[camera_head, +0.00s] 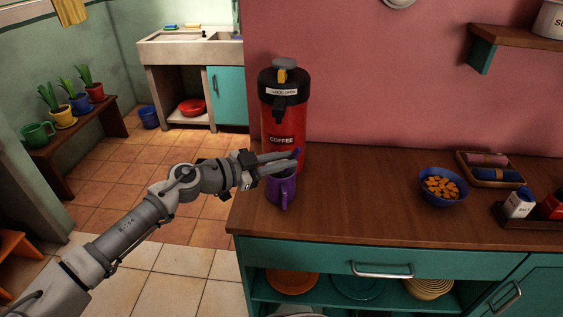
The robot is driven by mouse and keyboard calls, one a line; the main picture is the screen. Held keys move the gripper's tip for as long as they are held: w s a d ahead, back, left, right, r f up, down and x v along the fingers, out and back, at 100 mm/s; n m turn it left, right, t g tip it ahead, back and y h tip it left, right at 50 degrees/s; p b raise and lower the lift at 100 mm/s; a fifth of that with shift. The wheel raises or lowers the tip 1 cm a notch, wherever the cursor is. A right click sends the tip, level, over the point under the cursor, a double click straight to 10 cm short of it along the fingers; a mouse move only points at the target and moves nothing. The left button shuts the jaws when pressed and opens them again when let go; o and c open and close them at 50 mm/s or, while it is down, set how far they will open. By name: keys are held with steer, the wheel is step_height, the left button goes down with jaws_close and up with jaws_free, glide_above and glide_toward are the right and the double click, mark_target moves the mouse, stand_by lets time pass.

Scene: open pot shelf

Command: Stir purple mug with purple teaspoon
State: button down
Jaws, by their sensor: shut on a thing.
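The purple mug (283,188) stands upright on the wooden counter near its left end, in front of the red coffee dispenser. My gripper (290,160) reaches in from the left, just above the mug's rim. It is shut on the purple teaspoon (297,153), of which only a small blue-purple end shows at the fingertips. The rest of the spoon is hidden by the fingers and the mug, so I cannot tell how deep it sits in the mug.
The coffee dispenser (283,115) stands close behind the mug and gripper. A blue bowl of orange-brown pieces (443,201), a tray of rolled cloths (490,184) and a salt container (518,204) stand to the right. The counter (350,215) between mug and bowl is clear.

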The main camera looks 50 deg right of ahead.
steer(key=shift+d, duration=0.1)
stand_by(0.3)
steer(key=shift+s+r+p, duration=0.15)
steer(key=shift+r+p, duration=0.35)
steer(key=shift+r, duration=0.15)
steer(key=s+r+p, duration=0.3)
steer(key=r+p, duration=0.2)
steer(key=r, duration=0.2)
steer(key=shift+s+d+r, duration=0.2)
steer(key=shift+d+r, duration=0.1)
steer(key=shift+r, duration=0.05)
steer(key=shift+r, duration=0.1)
stand_by(0.5)
step_height(320, 180, up, 5)
steer(key=p, duration=0.3)
steer(key=shift+p, duration=0.4)
steer(key=shift+w, duration=0.1)
